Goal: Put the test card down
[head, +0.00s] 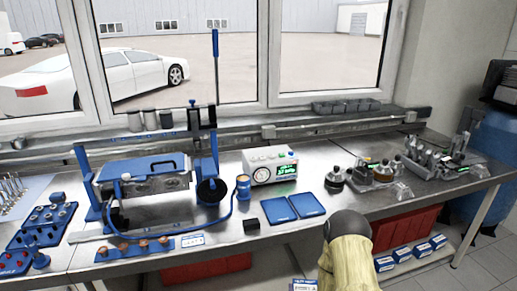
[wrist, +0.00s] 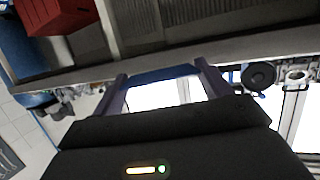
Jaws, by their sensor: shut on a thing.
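In the wrist view my gripper (wrist: 160,77) has its two dark fingers on either side of a thin blue thing (wrist: 166,73), seen nearly edge-on. It is likely the test card, but its face does not show there. In the head view a white card with a blue printed heading (head: 305,285) shows at the bottom edge, beside my arm and partly cut off. My gripper itself is not visible in the head view. Two flat blue trays (head: 279,210) (head: 308,204) lie side by side near the bench's front edge.
The steel bench (head: 385,207) has a bare patch right of the trays. A tester with a green screen (head: 270,166) stands behind them. A blue fixture (head: 150,170) fills the left. Bottles and tools crowd the right. Red bins (head: 405,225) and small boxes (head: 410,253) are below.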

